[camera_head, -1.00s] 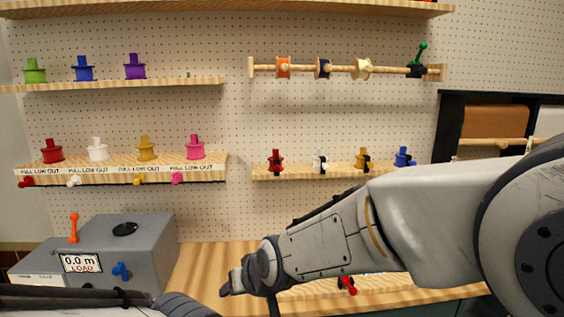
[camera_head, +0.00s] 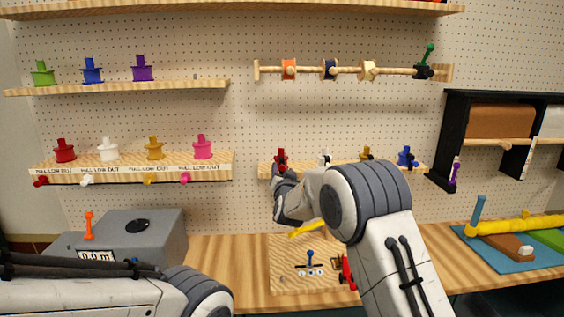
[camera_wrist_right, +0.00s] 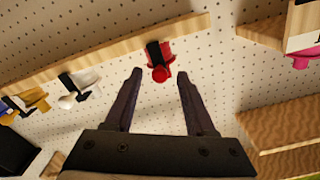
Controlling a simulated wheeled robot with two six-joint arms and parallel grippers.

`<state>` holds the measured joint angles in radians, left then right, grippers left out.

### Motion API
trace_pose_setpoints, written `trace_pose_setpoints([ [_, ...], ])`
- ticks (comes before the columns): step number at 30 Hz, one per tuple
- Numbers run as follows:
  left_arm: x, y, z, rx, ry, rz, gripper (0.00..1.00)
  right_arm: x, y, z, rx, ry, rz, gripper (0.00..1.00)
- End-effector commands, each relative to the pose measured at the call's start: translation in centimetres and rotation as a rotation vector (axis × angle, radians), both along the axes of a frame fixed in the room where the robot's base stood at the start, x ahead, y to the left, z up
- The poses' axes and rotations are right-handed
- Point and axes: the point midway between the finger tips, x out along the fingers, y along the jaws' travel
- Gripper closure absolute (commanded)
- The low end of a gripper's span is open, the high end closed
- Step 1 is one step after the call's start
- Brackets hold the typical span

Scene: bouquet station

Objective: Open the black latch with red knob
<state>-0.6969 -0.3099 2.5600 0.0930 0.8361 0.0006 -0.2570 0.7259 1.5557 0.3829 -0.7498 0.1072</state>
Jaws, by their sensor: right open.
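A red spool-like piece with a black latch (camera_head: 281,157) stands at the left end of the middle right shelf (camera_head: 345,171). In the right wrist view its black latch (camera_wrist_right: 154,52) and round red knob (camera_wrist_right: 159,74) are seen close up. My right gripper (camera_wrist_right: 160,84) is open, with one finger on each side of the red knob and no clear contact. In the head view my right gripper (camera_head: 279,172) is just below the red piece, partly hidden by my wrist. My left arm crosses the bottom left, but its gripper is out of view.
White (camera_head: 324,158), yellow (camera_head: 367,154) and blue (camera_head: 406,156) pieces with black latches stand along the same shelf. A left shelf (camera_head: 130,170) holds coloured pieces. A wooden board with a blue lever (camera_head: 310,256) and a red handle (camera_head: 347,272) lies below.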

Motion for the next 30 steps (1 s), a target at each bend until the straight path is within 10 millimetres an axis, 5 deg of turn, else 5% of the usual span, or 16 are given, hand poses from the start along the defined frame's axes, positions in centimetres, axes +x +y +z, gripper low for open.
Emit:
trace_pose_setpoints([
  [7,0.0,0.0,1.6,0.0,0.0,0.001,0.5,2.9,-0.1,0.1,-0.001,0.002,0.0,0.45],
  [19,0.0,0.0,1.7,0.0,0.0,0.001,0.5,3.5,0.0,-0.1,-0.001,0.002,0.001,0.45],
  [20,0.0,0.0,1.7,0.0,0.0,0.001,0.5,3.5,0.0,-0.1,-0.001,0.002,0.001,0.49],
  [24,0.0,0.0,1.7,0.0,0.0,0.001,0.5,3.5,0.0,-0.1,-0.001,0.002,0.001,1.0],
  [30,0.0,0.0,1.5,0.0,0.0,0.001,0.5,3.5,0.0,-0.2,0.001,-0.001,0.0,1.0],
])
